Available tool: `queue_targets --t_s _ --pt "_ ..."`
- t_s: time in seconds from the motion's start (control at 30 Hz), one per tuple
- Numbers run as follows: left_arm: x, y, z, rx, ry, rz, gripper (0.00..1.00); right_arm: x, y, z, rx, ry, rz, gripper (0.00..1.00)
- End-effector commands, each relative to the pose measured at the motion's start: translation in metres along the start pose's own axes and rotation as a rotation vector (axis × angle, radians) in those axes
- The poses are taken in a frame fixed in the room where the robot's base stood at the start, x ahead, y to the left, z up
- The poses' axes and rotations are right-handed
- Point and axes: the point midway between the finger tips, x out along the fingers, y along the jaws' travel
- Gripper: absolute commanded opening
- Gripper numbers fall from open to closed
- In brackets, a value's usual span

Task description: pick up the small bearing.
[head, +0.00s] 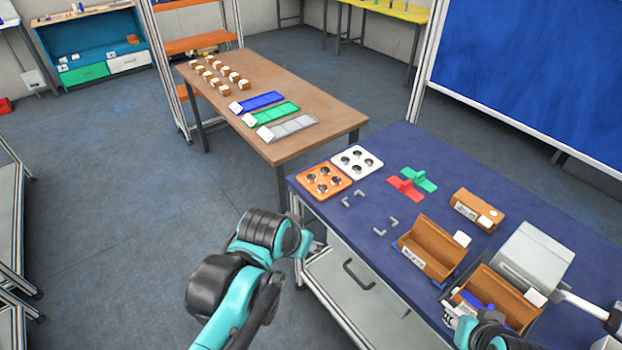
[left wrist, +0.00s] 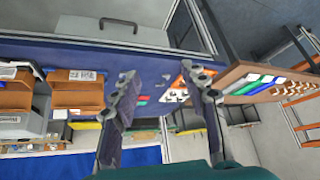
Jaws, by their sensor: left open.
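An orange tray (head: 311,193) and a white tray (head: 371,173) lie side by side at the left corner of the blue table. Each holds several small dark round parts that look like bearings; I cannot tell which is the small bearing. My left gripper (head: 310,243) is beside the table's front left edge, apart from the trays. In the left wrist view it (left wrist: 160,76) is open and empty, with the table behind the fingers.
Red (head: 404,187) and green (head: 419,179) pieces and small grey brackets (head: 380,231) lie on the blue table. Brown bins (head: 430,246) and a grey box-shaped device (head: 534,257) stand to the right. A wooden table (head: 330,118) is behind. Open floor lies to the left.

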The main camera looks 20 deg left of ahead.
Motion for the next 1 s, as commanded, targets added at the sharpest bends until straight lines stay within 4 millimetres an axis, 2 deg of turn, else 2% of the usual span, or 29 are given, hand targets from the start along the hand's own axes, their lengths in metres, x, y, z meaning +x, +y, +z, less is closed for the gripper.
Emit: queue_targets --t_s 0.03,0.1,0.27,0.37,0.5,0.63,0.8,0.9,1.0 --pt "0.002 -0.006 -0.025 0.01 -0.012 0.001 0.44 -0.002 0.0 -0.002 0.0 0.0 0.0 0.34" --pt "0.009 -0.013 -0.055 0.029 -0.032 0.008 0.44 -0.004 0.0 -0.003 0.0 0.0 0.0 0.34" --pt "0.037 -0.035 -0.118 0.079 -0.073 0.027 0.44 -0.007 0.0 -0.005 0.0 0.0 0.0 0.34" --pt "0.063 -0.051 -0.153 0.108 -0.097 0.043 0.44 -0.009 0.0 -0.007 0.0 0.0 0.0 0.34" --pt "0.109 -0.077 -0.193 0.151 -0.127 0.07 0.44 -0.012 0.0 -0.009 0.0 0.0 0.0 0.34" --pt "0.16 -0.104 -0.218 0.19 -0.151 0.098 0.44 -0.015 0.0 -0.011 0.0 0.0 0.0 0.34" --pt "0.223 -0.137 -0.234 0.237 -0.172 0.133 0.44 -0.018 0.0 -0.013 0.0 0.0 0.0 0.34" --pt "0.25 -0.149 -0.234 0.257 -0.18 0.15 0.44 -0.019 0.0 -0.014 0.0 0.0 0.0 0.34" --pt "0.266 -0.157 -0.234 0.269 -0.183 0.16 0.44 -0.019 0.0 -0.014 0.0 0.0 0.0 0.34"
